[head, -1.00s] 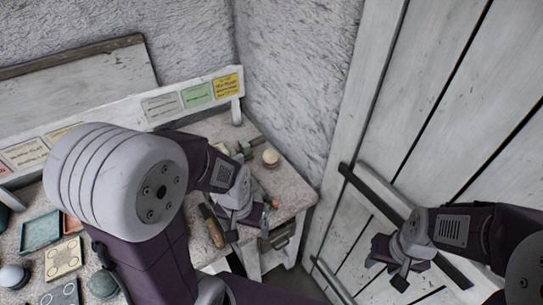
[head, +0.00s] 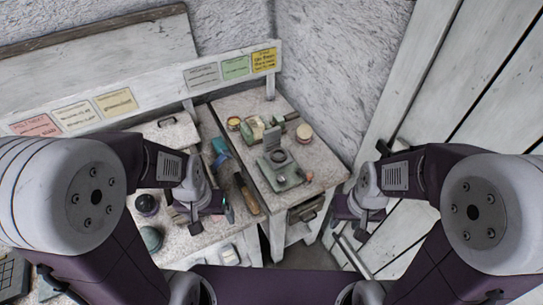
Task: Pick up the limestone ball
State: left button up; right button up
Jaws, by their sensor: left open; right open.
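I cannot tell for sure which thing is the limestone ball. A small cream round thing (head: 305,132) sits at the back right of the bench, near the wall. A dark purple ball (head: 147,204) and a grey-green ball (head: 151,238) lie on the bench at the left, partly beside my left arm. My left gripper (head: 203,222) is open and empty above the bench, to the right of these two balls. My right gripper (head: 361,226) is open and empty, off the bench's right edge in front of the door.
A green metal device (head: 281,168) stands on the right bench section (head: 325,170). Tools, including a wooden-handled one (head: 246,195), lie to its left. Coloured cards (head: 235,67) line the back board. My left arm hides much of the left bench.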

aim_at(304, 131)
jog(key=i+l+u, duration=0.2)
jog(key=u, duration=0.2)
jog(key=i+l+u, duration=0.1)
jog(key=l+u, duration=0.3)
jog(key=i+l+u, duration=0.1)
jog(key=l+u, duration=0.15)
jog(key=u, duration=0.15)
jog(key=l+u, duration=0.4)
